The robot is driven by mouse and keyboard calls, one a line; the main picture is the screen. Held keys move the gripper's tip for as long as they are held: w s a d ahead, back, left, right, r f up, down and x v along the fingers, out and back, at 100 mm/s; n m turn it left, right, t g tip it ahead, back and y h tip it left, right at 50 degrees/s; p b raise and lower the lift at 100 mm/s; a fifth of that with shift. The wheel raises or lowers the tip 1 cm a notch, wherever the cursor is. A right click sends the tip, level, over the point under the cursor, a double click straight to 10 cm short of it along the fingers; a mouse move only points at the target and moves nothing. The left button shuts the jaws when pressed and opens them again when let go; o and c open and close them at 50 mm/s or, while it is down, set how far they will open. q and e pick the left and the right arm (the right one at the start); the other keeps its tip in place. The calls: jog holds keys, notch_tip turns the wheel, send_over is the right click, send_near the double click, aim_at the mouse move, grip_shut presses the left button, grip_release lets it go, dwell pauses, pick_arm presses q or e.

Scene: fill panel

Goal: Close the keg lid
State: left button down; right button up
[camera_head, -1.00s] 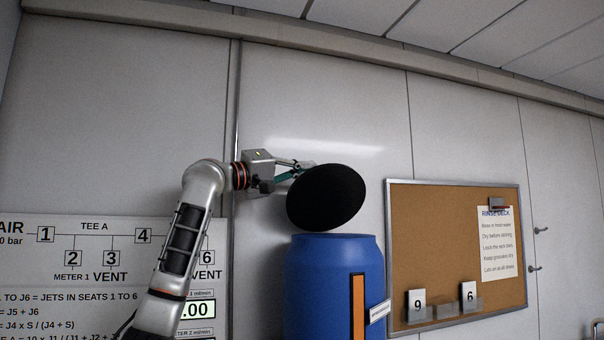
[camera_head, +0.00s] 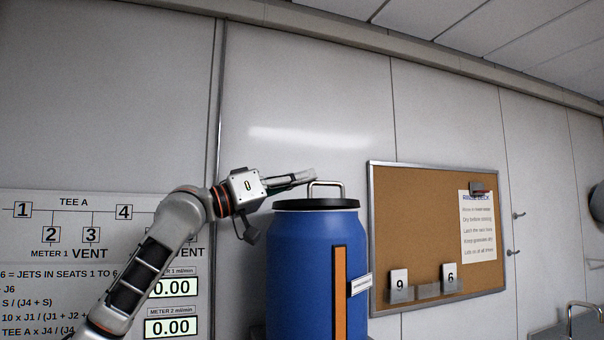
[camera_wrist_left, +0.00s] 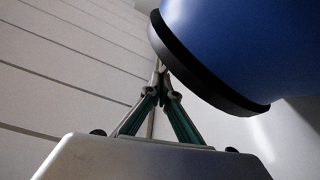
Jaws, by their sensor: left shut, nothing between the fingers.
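The blue keg (camera_head: 316,270) stands upright right of the middle in the head view. Its black lid (camera_head: 316,204) lies flat across the top, with a metal handle (camera_head: 326,184) standing up from it. My left gripper (camera_head: 310,176) is shut and empty, its fingertips just above the lid's left side, close to the handle. I cannot tell whether they touch it. In the left wrist view the shut fingertips (camera_wrist_left: 158,70) are beside the black lid rim (camera_wrist_left: 195,65), with the blue keg body (camera_wrist_left: 245,45) beyond it. My right gripper is not in view.
A panel with numbered tags and meter displays (camera_head: 172,327) is on the wall at the left. A corkboard (camera_head: 425,240) with a note and number cards hangs right of the keg. The wall above the keg is clear.

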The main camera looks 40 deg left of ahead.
pick_arm(q)
jog(key=shift+s+d+f, duration=0.1)
jog(key=shift+d+f, duration=0.15)
jog(key=shift+f, duration=0.35)
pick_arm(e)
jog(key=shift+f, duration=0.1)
pick_arm(q)
jog(key=shift+f, duration=0.15)
